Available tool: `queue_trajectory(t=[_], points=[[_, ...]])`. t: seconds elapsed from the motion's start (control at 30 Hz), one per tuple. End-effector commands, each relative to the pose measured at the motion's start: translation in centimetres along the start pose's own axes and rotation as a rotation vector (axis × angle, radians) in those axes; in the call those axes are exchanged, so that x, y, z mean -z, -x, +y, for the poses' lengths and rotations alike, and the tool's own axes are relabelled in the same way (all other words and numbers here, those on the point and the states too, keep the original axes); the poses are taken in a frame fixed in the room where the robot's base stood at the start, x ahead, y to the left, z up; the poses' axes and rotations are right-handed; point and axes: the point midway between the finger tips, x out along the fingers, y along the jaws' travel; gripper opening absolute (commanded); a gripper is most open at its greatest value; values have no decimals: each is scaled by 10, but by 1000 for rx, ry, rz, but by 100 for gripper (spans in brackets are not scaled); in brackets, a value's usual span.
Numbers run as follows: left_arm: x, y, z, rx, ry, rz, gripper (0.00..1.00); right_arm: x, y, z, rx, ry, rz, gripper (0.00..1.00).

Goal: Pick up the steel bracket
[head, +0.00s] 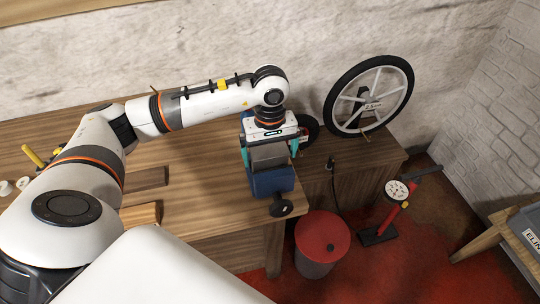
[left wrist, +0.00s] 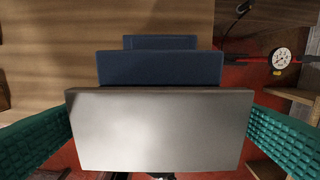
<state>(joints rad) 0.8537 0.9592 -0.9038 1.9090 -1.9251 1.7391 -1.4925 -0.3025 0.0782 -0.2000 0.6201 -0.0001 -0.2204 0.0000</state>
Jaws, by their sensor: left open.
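The steel bracket (head: 268,155) is a flat grey metal piece at the blue vise (head: 272,183) on the right end of the wooden bench. It fills the middle of the left wrist view (left wrist: 155,130), with the vise's blue jaws (left wrist: 160,69) beyond it. My left gripper (head: 270,152) points down over the bracket. Its teal fingers are open, one on each side of the bracket, and also show in the left wrist view (left wrist: 158,118). The gaps look narrow; I cannot tell whether either finger touches. The bracket's lower part is hidden. My right gripper is out of view.
The wooden bench (head: 205,195) is mostly clear left of the vise. A spoked wheel (head: 368,95) leans at the wall on a lower cabinet. A red bin (head: 322,238) and a floor pump (head: 385,215) stand on the red floor to the right.

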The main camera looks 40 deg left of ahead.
Motion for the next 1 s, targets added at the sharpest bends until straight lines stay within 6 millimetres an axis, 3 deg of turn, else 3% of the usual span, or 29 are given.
queue_trajectory(t=[0.03, 0.2, 0.43, 0.77, 1.0], points=[[2, -4, 2, -4, 1, 4, 100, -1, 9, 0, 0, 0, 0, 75], [1, -23, 1, 0, 0, 1, 100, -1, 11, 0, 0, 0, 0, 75], [1, -26, 0, 1, -1, 0, 100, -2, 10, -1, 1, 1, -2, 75], [1, -26, 0, 1, 0, 0, 48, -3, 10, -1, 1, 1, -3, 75], [0, -24, 0, 3, 0, -1, 45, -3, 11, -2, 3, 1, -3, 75]])
